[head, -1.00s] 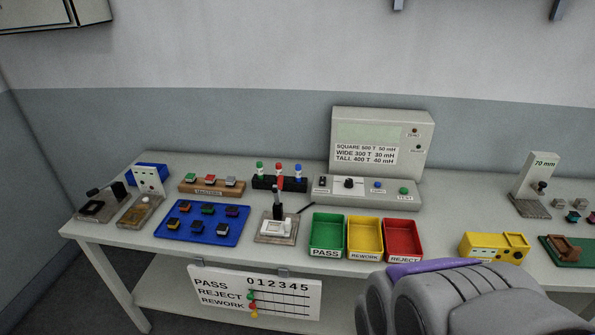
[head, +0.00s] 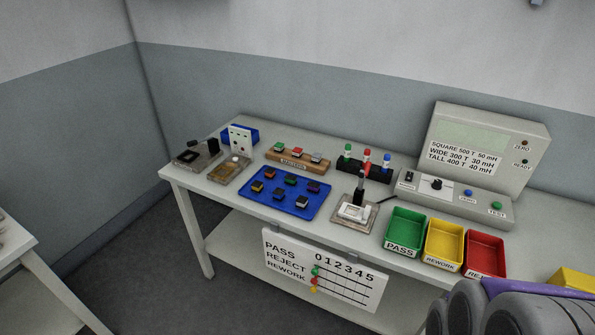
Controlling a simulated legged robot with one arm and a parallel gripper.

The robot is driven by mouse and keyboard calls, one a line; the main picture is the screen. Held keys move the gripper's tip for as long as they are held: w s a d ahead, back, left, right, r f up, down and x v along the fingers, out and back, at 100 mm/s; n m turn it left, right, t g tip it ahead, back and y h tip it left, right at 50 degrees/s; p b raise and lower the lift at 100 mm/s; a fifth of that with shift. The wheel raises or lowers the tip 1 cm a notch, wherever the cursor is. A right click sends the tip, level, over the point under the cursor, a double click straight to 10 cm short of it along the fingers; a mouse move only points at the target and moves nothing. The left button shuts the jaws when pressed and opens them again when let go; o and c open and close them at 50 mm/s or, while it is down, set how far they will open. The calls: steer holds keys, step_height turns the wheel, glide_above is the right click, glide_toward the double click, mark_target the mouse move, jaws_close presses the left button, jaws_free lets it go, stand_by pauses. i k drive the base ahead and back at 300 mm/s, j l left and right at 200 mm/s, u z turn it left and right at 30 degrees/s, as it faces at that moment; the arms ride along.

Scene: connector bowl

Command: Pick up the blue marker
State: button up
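The blue marker (head: 387,160) stands upright in the right end of a black holder (head: 358,169) at the back of the table. A red marker (head: 367,157) and a green marker (head: 347,151) stand to its left in the same holder. Grey rounded parts of my own arm show at the bottom right corner. My gripper's fingers are not visible, and nothing of mine is near the marker.
A grey tester (head: 480,155) stands right of the holder. A press-like fixture (head: 355,209) with an upright lever stands in front. Green (head: 405,229), yellow (head: 444,243) and red (head: 486,254) bins sit front right. A blue tray (head: 285,194) with several small parts lies left.

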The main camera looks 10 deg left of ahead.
mark_target(386, 160)
steer(key=i+j+z, duration=0.1)
steer(key=i+j, duration=0.25)
steer(key=i+j+z, duration=0.15)
steer(key=i+j, duration=0.15)
steer(key=j, duration=0.15)
steer(key=i+j+z, duration=0.1)
steer(key=i+j, duration=0.25)
steer(key=i+j+z, duration=0.15)
steer(key=j, duration=0.4)
steer(key=i, duration=0.1)
